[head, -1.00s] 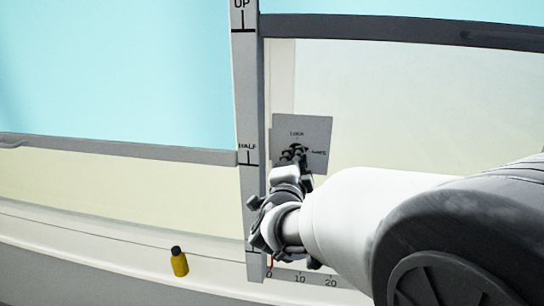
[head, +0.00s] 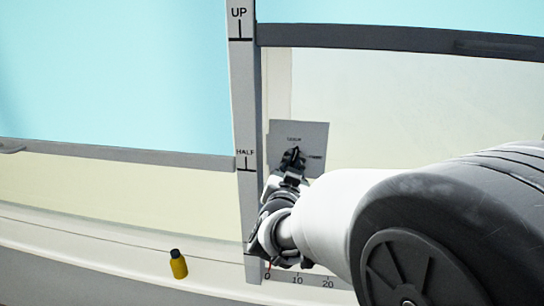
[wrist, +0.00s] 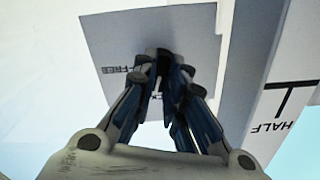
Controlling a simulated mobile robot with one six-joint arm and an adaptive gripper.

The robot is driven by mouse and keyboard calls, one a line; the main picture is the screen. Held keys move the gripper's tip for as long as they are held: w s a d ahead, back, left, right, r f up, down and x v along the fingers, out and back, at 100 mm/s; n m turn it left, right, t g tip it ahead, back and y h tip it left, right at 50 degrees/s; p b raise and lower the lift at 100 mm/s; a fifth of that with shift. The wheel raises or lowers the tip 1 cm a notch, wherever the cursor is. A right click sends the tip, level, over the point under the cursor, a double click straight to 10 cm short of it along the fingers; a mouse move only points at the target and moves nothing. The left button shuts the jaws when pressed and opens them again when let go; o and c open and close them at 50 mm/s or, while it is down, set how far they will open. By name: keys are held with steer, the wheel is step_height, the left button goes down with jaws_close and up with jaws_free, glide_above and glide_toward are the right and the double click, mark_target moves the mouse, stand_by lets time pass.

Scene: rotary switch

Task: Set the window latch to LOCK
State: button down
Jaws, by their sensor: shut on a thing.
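The window latch is a dark knob on a square grey plate (head: 314,132), with LOCK printed above and FREE at right in the head view. My gripper (head: 293,157) is at the knob. In the wrist view the plate (wrist: 110,35) appears turned over, with FREE at left and part of the LOCK label low between the fingers. There my gripper (wrist: 161,75) has its two dark fingers closed on the dark knob (wrist: 158,53) from both sides. The fingers cover most of the knob, so I cannot tell exactly where its pointer stands.
A vertical post (head: 243,110) marked UP and HALF stands just left of the plate. A numbered scale (head: 305,279) runs along the bottom. A small yellow bottle (head: 179,266) with a dark cap stands on the sill at the lower left.

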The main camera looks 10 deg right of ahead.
steer(key=shift+n+p, duration=0.55)
steer(key=shift+n, duration=1.15)
steer(key=c, duration=1.6)
jaws_free()
steer(key=shift+c, duration=0.2)
steer(key=shift+s, duration=0.1)
steer(key=v, duration=1.2)
